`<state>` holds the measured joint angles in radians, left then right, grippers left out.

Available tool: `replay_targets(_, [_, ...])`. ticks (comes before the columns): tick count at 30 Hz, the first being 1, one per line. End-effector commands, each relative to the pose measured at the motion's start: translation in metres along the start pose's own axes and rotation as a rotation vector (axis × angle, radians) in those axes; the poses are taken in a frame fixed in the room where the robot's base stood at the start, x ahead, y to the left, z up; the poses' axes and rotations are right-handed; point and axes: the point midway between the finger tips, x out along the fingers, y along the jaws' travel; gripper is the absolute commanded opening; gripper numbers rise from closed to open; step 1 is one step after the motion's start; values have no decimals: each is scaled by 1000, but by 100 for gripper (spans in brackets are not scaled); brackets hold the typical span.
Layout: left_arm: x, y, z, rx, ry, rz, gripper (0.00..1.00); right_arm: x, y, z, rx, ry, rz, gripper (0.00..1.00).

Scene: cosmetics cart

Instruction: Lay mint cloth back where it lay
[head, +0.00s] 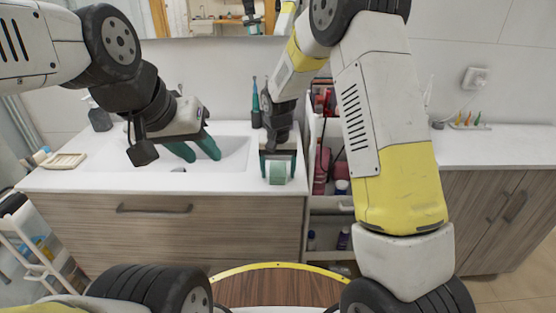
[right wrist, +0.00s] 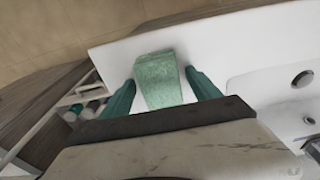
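The mint cloth (head: 278,174) is a small pale green folded piece at the front right of the white counter, over its top near the front edge. My right gripper (head: 278,158) points down there, with a finger on each side of the cloth.
The sink (head: 235,152) is set in the counter (head: 90,178). A narrow cart (head: 330,204) with bottles stands just right of the counter. A beige soap dish (head: 64,160) lies at the left. A teal toothbrush (head: 255,98) stands behind my right gripper.

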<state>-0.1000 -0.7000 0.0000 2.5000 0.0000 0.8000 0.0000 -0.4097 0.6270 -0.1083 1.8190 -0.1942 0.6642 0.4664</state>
Motion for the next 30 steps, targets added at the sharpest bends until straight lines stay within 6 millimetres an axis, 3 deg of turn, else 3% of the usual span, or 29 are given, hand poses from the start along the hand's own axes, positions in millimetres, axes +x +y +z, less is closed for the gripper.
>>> replay_targets(8, [0,0,0,0,0,0,36,-14,-1,-1,0,4,-2,72])
replay_targets(21, [0,0,0,0,0,0,36,-102,0,-1,0,4,-2,72])
replay_targets(30, [0,0,0,0,0,0,36,-136,9,5,4,14,-16,72])
